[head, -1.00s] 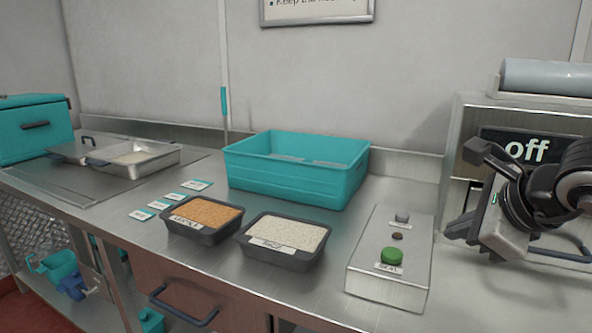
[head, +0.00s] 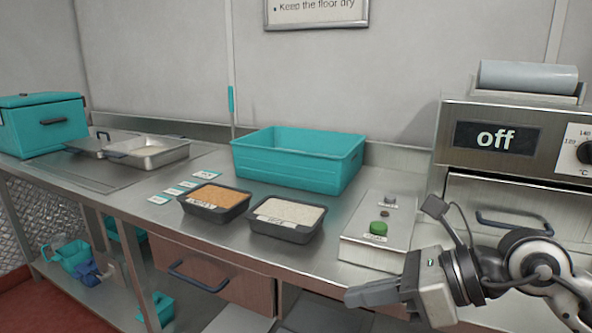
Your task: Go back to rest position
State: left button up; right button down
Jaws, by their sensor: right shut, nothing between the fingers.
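My right gripper (head: 372,294) is at the lower right, in front of the counter edge and below the button box (head: 380,230). Its fingers point left and are closed with nothing between them. It touches none of the trays. My left gripper is out of view.
On the counter stand a teal bin (head: 298,160), a black tray of brown grain (head: 213,202), a black tray of white grain (head: 287,219) and a metal pan (head: 155,152). A teal box (head: 42,124) is at far left. A machine reading "off" (head: 497,137) is at right.

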jog(key=s+a+r+m+y, duration=0.2)
jog(key=s+a+m+y, duration=0.2)
jog(key=a+m+y, duration=0.15)
jog(key=w+d+f+m+t+h, duration=0.1)
jog(key=d+f+m+t+h, duration=0.3)
jog(key=m, duration=0.6)
jog(key=w+d+f+m+t+h+p, duration=0.1)
jog(key=d+f+m+t+h, duration=0.3)
jog(key=m, duration=0.6)
jog(key=w+f+m+t+h, duration=0.1)
jog(key=w+f+m+t, duration=0.15)
jog(key=m+t, duration=0.55)
jog(key=s+d+f+m+g+h, duration=0.1)
jog(key=s+f+m+g, duration=0.3)
jog(key=f, duration=0.5)
jog(key=s+d+f+m+g+h, duration=0.1)
jog(key=s+f+m+g+h, duration=0.3)
jog(key=s+f+m, duration=0.4)
jog(key=shift+s+f+g+p, duration=0.15)
jog(key=shift+f+g+p, duration=0.2)
jog(key=shift+f+g, duration=0.3)
jog(key=shift+r, duration=0.1)
